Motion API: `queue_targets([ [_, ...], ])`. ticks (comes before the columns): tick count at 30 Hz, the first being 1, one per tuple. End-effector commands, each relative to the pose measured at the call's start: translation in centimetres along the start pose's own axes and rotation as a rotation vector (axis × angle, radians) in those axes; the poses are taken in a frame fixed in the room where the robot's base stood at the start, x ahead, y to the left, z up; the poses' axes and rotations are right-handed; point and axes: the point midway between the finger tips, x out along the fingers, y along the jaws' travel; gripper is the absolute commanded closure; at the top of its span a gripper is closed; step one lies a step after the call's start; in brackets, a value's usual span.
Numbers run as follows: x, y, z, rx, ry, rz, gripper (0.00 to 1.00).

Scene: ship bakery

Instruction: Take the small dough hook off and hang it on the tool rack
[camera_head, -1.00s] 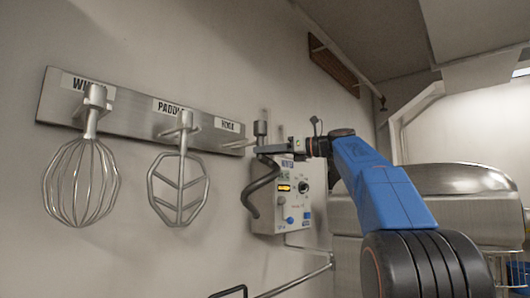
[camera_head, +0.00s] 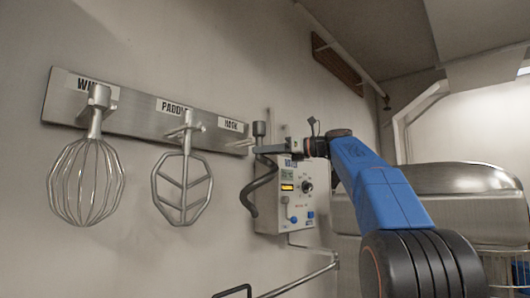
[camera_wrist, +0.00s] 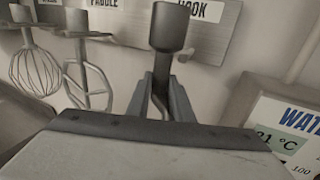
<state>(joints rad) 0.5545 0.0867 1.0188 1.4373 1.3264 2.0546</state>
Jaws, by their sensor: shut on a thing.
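The small dough hook (camera_head: 257,192) is dark grey, with a cup-shaped top and a curved lower end. My gripper (camera_head: 273,149) is shut on it just below the cup and holds it upright, in front of the wall. In the wrist view the hook's cup (camera_wrist: 168,28) rises above my gripper (camera_wrist: 162,100); the curved part is hidden below. The tool rack (camera_head: 142,112) is a steel wall plate with pegs. Its peg (camera_head: 240,143) under the HOOK label (camera_head: 231,125) is bare and sits just left of the hook, apart from it in the head view.
A wire whisk (camera_head: 87,180) and a paddle (camera_head: 182,185) hang on the other pegs to the left. A water control box (camera_head: 297,195) is on the wall right behind my gripper. A steel mixer or bowl (camera_head: 440,180) stands at right.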

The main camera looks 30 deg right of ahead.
Motion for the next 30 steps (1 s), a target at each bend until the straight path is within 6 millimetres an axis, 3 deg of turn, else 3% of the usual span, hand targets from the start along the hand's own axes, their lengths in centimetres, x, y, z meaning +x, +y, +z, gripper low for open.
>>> queue_targets([
  [30, 2.0, -0.7, 0.1, -0.001, -0.001, 0.0, 1.0],
])
